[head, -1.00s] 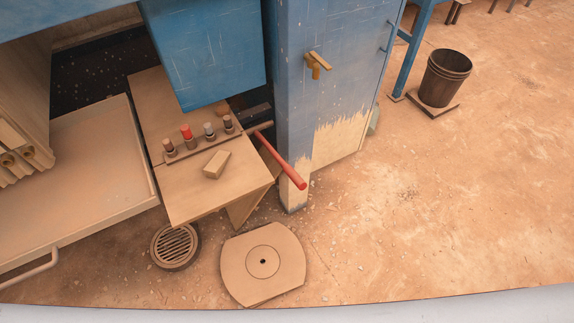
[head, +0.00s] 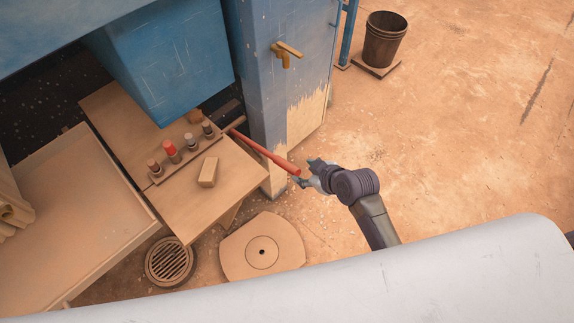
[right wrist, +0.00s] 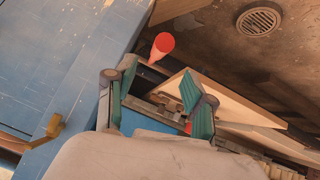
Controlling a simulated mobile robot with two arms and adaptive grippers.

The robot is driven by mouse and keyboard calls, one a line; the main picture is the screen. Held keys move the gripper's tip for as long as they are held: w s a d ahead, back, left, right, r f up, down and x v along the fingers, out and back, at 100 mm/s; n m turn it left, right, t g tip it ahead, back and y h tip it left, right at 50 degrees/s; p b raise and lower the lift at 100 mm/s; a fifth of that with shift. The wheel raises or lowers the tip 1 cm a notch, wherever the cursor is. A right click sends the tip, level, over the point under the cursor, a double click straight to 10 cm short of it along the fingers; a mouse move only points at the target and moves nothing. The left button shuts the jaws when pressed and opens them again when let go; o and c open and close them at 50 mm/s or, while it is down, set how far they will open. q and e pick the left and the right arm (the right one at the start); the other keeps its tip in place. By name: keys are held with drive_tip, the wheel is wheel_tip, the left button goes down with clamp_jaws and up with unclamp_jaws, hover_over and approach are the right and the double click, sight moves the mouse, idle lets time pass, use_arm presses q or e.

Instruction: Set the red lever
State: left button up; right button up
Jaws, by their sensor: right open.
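The red lever (head: 268,152) is a long bar sticking out from beside the blue cabinet post, slanting down to the right in the head view. My right gripper (head: 309,172) is open at the lever's free end, with one finger on either side of the tip as seen from above. In the right wrist view, the lever's round red end (right wrist: 161,45) shows just past the fingertips of the open gripper (right wrist: 158,82). Whether a finger touches it I cannot tell. My left gripper is not in view.
The blue cabinet (head: 262,95) with a brass handle (head: 286,53) stands behind the lever. A side table (head: 230,178) holds a small block (head: 208,172) and a rail of several knobs. A bucket (head: 384,38) stands far off. The floor to the right is clear.

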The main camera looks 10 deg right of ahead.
sight(292, 168)
drive_tip(key=x, duration=1.1)
drive_tip(key=shift+a, duration=0.15)
clamp_jaws()
drive_tip(key=shift+b, duration=0.3)
